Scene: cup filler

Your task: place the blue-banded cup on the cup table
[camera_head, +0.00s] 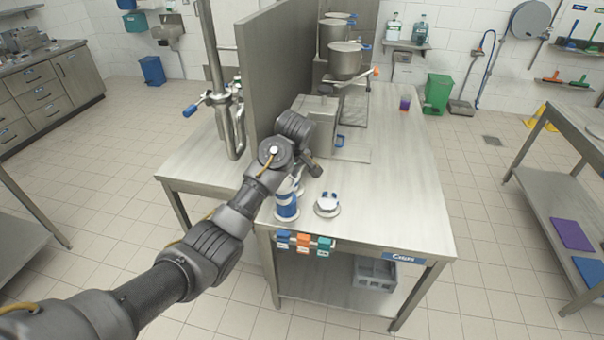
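A white and blue cup-like object (287,207), which looks like the blue-banded cup, stands upright near the front edge of the metal table; my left arm partly covers its upper part. The table carries a "Cups" sign (404,258) on its front edge; its bare top (393,208) shows to the right. My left gripper (316,169) is over the table, above and to the right of the cup. Its fingers are mostly hidden behind my wrist, so its opening and any contact cannot be made out. My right gripper is not in view.
A round white piece with blue parts (327,205) sits right of the cup. A metal machine with pots (346,60) and an upright panel (272,75) stand behind. A purple and orange cup (405,103) is at the back right. Coloured tags (303,242) hang in front.

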